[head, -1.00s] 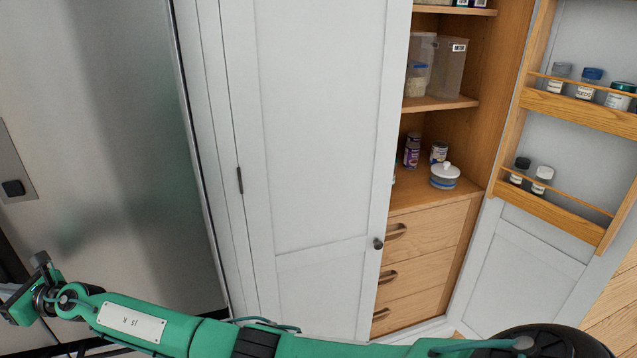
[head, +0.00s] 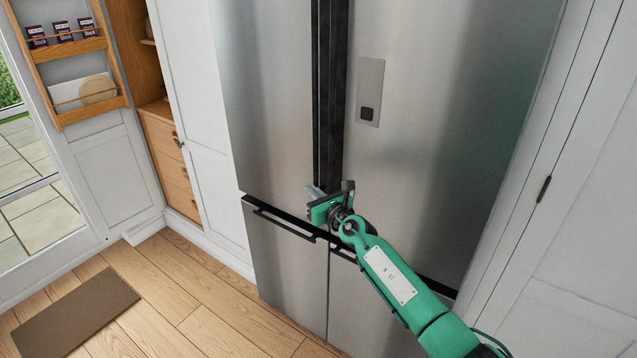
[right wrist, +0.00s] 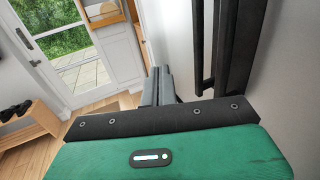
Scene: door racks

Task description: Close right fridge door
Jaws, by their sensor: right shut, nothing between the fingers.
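The fridge has a brushed steel right door (head: 430,120) with a small dispenser panel (head: 368,92). The left door (head: 270,100) stands beside it, with dark vertical strips (head: 330,90) between them. The right door looks shut or nearly so; I cannot tell whether a small gap is left. My right gripper (head: 314,190) is shut and empty, in front of the lower end of the strips. In the right wrist view its fingers (right wrist: 158,84) lie together, left of dark vertical bars (right wrist: 222,50). I cannot tell whether they touch the fridge. My left gripper is out of view.
Lower drawers with dark handles (head: 285,224) sit below the doors. A white cabinet (head: 575,200) stands at the right. An open pantry door with racks (head: 85,45) is at the far left.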

